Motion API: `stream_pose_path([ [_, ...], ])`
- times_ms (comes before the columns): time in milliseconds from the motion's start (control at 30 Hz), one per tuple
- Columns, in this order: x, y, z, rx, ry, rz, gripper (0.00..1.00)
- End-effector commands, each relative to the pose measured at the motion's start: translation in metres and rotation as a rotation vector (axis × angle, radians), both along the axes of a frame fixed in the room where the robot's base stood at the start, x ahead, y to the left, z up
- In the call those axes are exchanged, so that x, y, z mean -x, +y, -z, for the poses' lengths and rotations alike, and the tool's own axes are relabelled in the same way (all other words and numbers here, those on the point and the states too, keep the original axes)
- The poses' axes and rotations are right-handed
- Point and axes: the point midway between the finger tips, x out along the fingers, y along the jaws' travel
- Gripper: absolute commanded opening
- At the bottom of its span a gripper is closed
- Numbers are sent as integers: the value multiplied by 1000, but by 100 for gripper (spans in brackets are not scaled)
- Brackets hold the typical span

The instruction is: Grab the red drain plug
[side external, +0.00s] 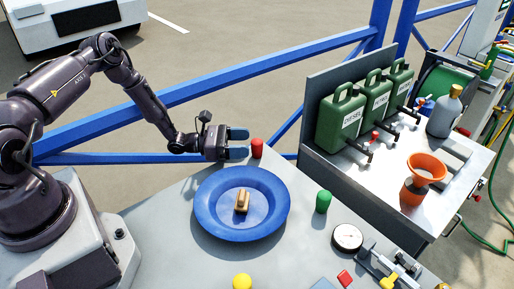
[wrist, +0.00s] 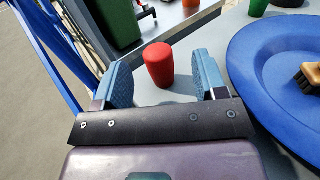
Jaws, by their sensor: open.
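The red drain plug (side external: 257,148) stands upright on the grey table near its back edge, just behind the blue plate. In the wrist view the red plug (wrist: 159,65) sits ahead of my gripper, between the lines of the two blue fingers. My gripper (side external: 240,142) is open, low over the table, with its fingers pointing at the plug. In the wrist view my gripper (wrist: 162,78) has a finger on each side of the plug's near part, with nothing held. I cannot tell exactly how far the plug reaches between the fingertips.
A blue plate (side external: 205,206) with a wooden brush (side external: 242,202) lies close in front. A green plug (side external: 323,201), a yellow plug (side external: 242,281) and a gauge (side external: 347,237) stand on the table. A blue railing (side external: 230,83) runs behind.

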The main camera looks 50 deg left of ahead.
Motion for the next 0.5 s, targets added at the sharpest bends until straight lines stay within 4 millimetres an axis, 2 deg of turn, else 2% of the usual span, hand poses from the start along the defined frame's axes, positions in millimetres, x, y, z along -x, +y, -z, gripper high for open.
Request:
stream_pose_path([
  [200,-13,-11,1,1,0,3,65],
  [500,-47,-33,3,0,0,3,65],
])
